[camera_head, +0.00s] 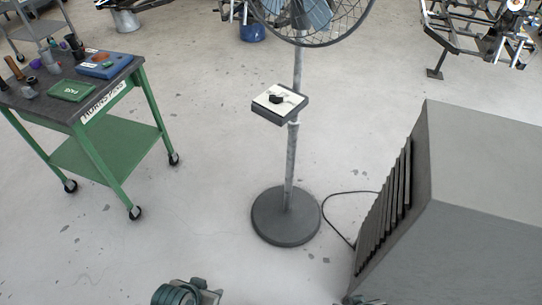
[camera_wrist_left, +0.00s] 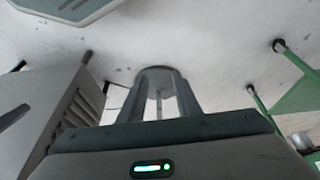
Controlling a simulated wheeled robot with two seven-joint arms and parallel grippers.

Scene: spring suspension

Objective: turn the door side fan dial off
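The fan (camera_head: 298,14) stands on a grey pole over a round dark base (camera_head: 286,215) in the head view. A box with a white top (camera_head: 291,95) is fixed to the pole, and a black dial (camera_head: 276,98) sits on it. Which way the dial points is too small to tell. My left gripper shows partly at the bottom edge of the head view (camera_head: 190,292), well short of the box. In the left wrist view the left gripper (camera_wrist_left: 159,80) has its two fingers apart, with the pole and base visible beyond them.
A green cart (camera_head: 88,110) with tools stands on the left. A large grey louvred cabinet (camera_head: 480,185) fills the right side, near the fan base. A black cable (camera_head: 345,193) lies between base and cabinet. The floor in front of the fan is clear.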

